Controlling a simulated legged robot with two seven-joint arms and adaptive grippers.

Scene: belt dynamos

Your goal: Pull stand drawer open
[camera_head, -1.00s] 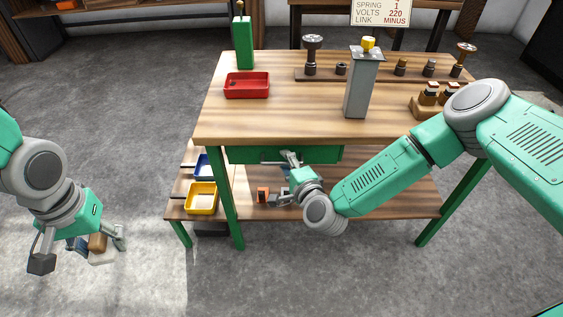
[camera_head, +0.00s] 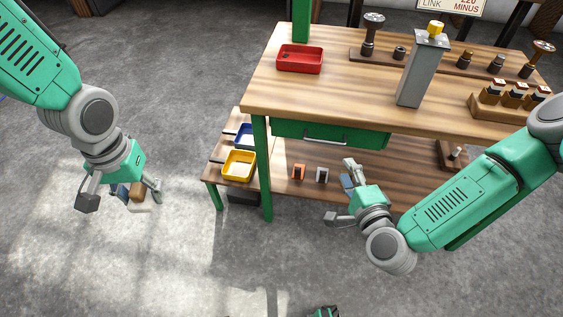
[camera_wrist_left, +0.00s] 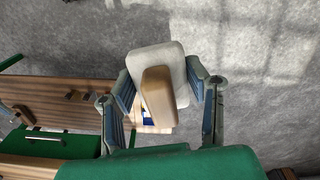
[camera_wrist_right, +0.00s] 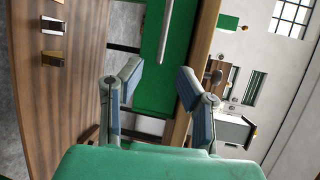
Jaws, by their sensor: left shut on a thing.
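The stand's green drawer (camera_head: 290,129) is under the wooden tabletop, with a silver bar handle (camera_head: 325,139) on its front. No drawer interior shows, and the front looks about flush with the stand. My right gripper (camera_head: 341,192) is open and empty, below and in front of the drawer, apart from the handle. In the right wrist view the green drawer front (camera_wrist_right: 170,70) and its handle (camera_wrist_right: 142,50) lie beyond the open fingers. My left gripper (camera_head: 122,197) is shut on a pale block with a wooden grip (camera_wrist_left: 157,95), held out left of the stand.
The tabletop (camera_head: 350,85) holds a red tray (camera_head: 300,58), a grey post (camera_head: 424,70) with a yellow top and several small parts. A yellow bin (camera_head: 239,165) and a blue bin (camera_head: 245,136) sit on the low side shelf. Orange and grey clips stand on the lower shelf.

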